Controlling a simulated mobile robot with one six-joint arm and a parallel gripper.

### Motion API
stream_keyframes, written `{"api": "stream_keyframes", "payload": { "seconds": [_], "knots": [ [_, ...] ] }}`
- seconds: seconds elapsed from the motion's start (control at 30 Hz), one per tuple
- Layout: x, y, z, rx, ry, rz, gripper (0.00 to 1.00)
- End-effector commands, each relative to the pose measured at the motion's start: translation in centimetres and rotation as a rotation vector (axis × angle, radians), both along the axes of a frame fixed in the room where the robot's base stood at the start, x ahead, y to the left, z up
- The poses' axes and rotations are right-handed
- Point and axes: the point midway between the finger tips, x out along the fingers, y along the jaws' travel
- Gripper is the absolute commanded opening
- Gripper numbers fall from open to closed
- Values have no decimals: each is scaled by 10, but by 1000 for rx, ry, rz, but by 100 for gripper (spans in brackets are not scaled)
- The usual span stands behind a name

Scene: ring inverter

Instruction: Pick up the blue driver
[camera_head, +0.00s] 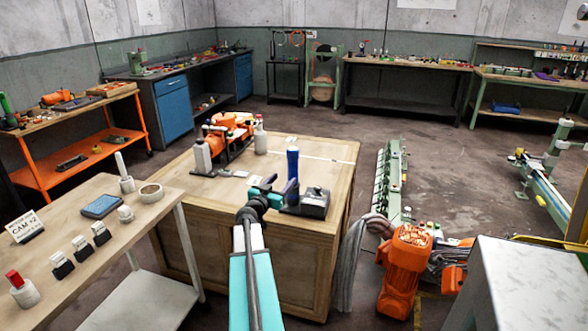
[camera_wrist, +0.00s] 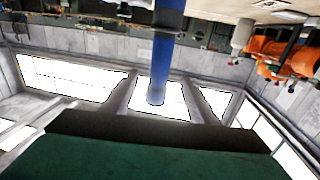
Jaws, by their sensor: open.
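The blue driver (camera_head: 293,163) stands upright on the wooden crate-like table (camera_head: 335,170), beside or in a grey and black block (camera_head: 314,204). My gripper (camera_head: 277,187) is open and close to the driver's lower part, on the near side. I cannot tell whether the driver is between the fingers. In the wrist view, which looks upside down, the blue driver (camera_wrist: 168,55) runs down from the top middle, and a dark green part of my gripper (camera_wrist: 150,160) fills the bottom.
An orange machine (camera_head: 230,128) and white bottles (camera_head: 260,137) stand farther back on the table. An orange motor (camera_head: 405,265) lies at right.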

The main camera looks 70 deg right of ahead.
Motion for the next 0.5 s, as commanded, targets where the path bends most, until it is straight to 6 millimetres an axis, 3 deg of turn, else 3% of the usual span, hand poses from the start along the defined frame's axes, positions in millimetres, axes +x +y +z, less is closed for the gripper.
{"api": "stream_keyframes", "payload": {
  "seconds": [0.3, 0.5],
  "knots": [
    [-2, -35, 0, 0, 0, -1, 54],
    [-3, -48, 0, 0, 0, -1, 54]
  ]
}}
